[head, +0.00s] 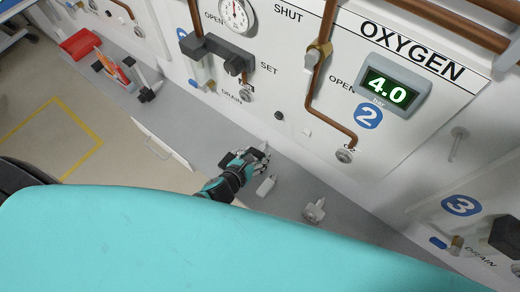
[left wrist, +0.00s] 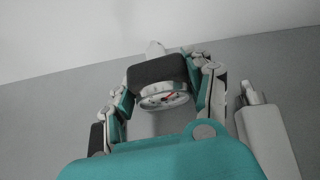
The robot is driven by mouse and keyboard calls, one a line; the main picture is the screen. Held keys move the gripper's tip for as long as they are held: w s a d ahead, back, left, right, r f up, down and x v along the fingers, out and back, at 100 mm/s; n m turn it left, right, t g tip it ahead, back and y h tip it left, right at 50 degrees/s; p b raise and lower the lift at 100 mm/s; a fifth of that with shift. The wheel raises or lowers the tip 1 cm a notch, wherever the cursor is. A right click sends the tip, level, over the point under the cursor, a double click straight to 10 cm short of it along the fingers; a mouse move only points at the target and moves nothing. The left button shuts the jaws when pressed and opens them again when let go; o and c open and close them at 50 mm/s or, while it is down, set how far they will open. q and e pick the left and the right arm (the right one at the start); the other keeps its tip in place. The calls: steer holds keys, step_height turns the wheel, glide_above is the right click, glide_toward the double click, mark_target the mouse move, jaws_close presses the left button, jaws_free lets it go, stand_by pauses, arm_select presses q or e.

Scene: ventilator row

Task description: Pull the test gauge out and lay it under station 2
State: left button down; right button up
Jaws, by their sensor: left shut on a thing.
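My left gripper (head: 250,158) is low over the grey shelf, below the panel and left of the blue station 2 sign (head: 367,116). It is shut on the test gauge, mostly hidden by the fingers in the head view. In the left wrist view, the gauge (left wrist: 163,97) sits between the fingers of my left gripper (left wrist: 160,82), with a dark body, a white dial and a red needle. A pale tip shows beyond it. I cannot tell whether the gauge touches the shelf. My right gripper is not in view.
A small pale block-like part (head: 267,185) lies just right of the gripper, also in the left wrist view (left wrist: 266,138). A grey fitting (head: 315,211) stands farther right on the shelf (head: 288,192). A red tray (head: 80,43) and an orange item (head: 115,69) are at the left.

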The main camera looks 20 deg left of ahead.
arm_select(q)
steer(key=shift+s+a, duration=0.1)
steer(key=shift+s, duration=0.4)
stand_by(0.6)
steer(key=shift+s+a, duration=0.25)
steer(key=shift+s, duration=1)
steer(key=shift+s+a, duration=0.25)
steer(key=shift+s, duration=0.95)
